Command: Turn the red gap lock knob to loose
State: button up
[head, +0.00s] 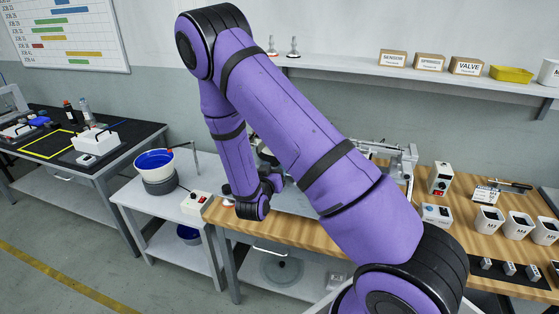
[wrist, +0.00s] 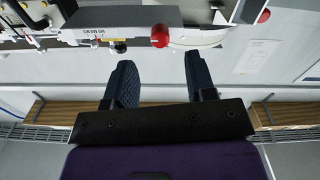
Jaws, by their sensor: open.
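The red knob (wrist: 160,36) shows in the wrist view on the edge of a grey machine block (wrist: 120,22), above and between my two fingers. My gripper (wrist: 160,75) is open and empty, its dark fingers spread apart, with the knob a little beyond their tips. I cannot tell the knob's setting. In the head view my purple arm hides the knob and most of the machine; the gripper is not clearly visible there.
The machine stands on a wooden bench (head: 290,232). A blue-lined bowl (head: 154,162) stands on the side table at left. A small dark knob (wrist: 119,47) sits left of the red one.

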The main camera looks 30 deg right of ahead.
jog(key=x, duration=0.5)
jog(key=shift+w+d, duration=0.2)
jog(key=c, duration=0.9)
